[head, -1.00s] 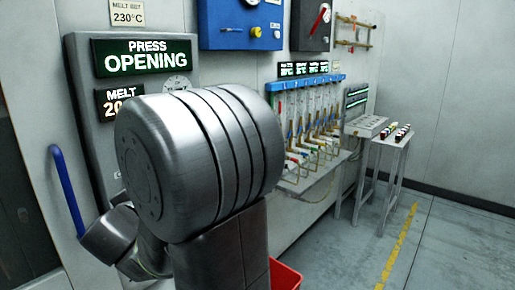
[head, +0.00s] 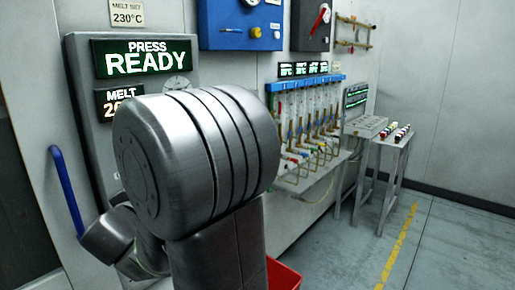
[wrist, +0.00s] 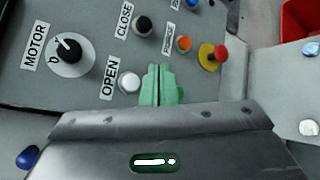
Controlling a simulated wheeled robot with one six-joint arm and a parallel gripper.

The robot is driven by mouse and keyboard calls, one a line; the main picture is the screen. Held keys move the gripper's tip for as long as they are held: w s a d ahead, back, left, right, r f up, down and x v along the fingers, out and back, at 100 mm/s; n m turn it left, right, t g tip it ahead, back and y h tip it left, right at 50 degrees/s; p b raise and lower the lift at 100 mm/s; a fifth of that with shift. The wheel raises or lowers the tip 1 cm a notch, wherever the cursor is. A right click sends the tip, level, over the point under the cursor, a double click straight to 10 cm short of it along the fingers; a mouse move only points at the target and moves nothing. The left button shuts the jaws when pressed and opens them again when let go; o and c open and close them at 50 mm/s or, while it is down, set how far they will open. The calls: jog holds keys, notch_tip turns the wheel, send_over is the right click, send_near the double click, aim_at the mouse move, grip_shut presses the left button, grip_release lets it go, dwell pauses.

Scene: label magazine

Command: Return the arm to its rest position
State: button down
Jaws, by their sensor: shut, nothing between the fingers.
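My gripper shows in the wrist view as two pale green fingers (wrist: 157,85) pressed together, with nothing between them. The fingertips are over the grey control panel (wrist: 75,90), just right of the white OPEN button (wrist: 129,82). Whether they touch the panel I cannot tell. A bit of darker green shows behind the fingers on their right. In the head view my arm's large grey joint fills the middle and hides the gripper. The press display (head: 145,58) reads PRESS READY.
On the panel are the MOTOR knob (wrist: 69,50), the black CLOSE button (wrist: 143,25), an orange button (wrist: 184,43) and a red emergency stop (wrist: 220,53). A blue handle (head: 67,190) is at left. A red bin (head: 284,275) stands low. Floor is free at right.

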jog(key=a, duration=0.1)
jog(key=w+a+b, duration=0.1)
jog(key=w+b, duration=0.1)
jog(key=shift+w+a+f, duration=0.25)
jog(key=shift+a, duration=0.15)
jog(key=shift+w+a+b, duration=0.1)
jog(key=shift+a+b, duration=0.05)
jog(key=shift+b, duration=0.65)
